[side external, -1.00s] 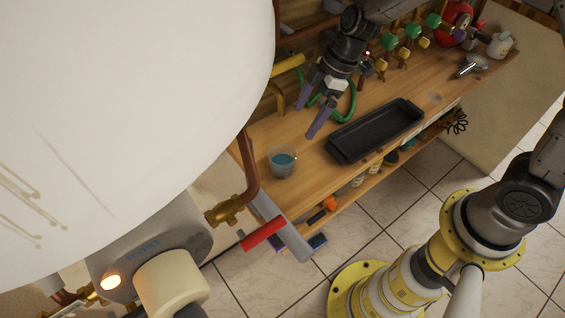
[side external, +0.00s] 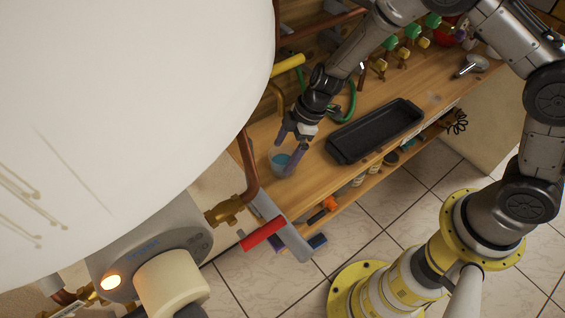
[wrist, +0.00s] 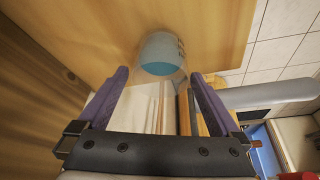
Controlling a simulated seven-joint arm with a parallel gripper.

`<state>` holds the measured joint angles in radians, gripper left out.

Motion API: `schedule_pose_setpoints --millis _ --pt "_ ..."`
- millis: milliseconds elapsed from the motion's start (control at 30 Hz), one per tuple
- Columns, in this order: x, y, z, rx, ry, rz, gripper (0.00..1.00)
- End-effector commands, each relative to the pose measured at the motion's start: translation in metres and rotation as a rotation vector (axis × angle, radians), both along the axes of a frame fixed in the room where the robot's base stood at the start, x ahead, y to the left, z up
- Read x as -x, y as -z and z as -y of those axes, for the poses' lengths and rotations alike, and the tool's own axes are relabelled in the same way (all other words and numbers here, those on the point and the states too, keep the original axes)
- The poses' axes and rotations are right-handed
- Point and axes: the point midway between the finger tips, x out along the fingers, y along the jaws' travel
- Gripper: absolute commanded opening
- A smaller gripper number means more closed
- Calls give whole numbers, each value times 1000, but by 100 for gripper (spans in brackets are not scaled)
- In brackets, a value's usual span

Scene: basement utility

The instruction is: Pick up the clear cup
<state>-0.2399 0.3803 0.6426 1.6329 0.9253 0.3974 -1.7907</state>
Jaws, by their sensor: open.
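The clear cup (side external: 279,163) stands upright on the wooden bench (side external: 313,168) near its left end, with blue-teal liquid inside. It also shows in the wrist view (wrist: 161,55), beyond and between the fingertips. My gripper (side external: 288,150) is open, its purple fingers pointing down at the cup. I cannot tell whether a finger touches the cup.
A black tray (side external: 342,151) lies to the right of the cup. A yellow-handled pipe (side external: 288,63) and green hose (side external: 350,103) are behind. A large white tank (side external: 120,90) fills the left.

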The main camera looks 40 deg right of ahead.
Motion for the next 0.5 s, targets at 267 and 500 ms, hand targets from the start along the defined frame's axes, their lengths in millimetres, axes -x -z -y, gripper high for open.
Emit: schedule_pose_setpoints --millis 267,500 --pt "-3 18 -7 0 0 0 100" --pt "-3 18 -7 0 0 0 86"
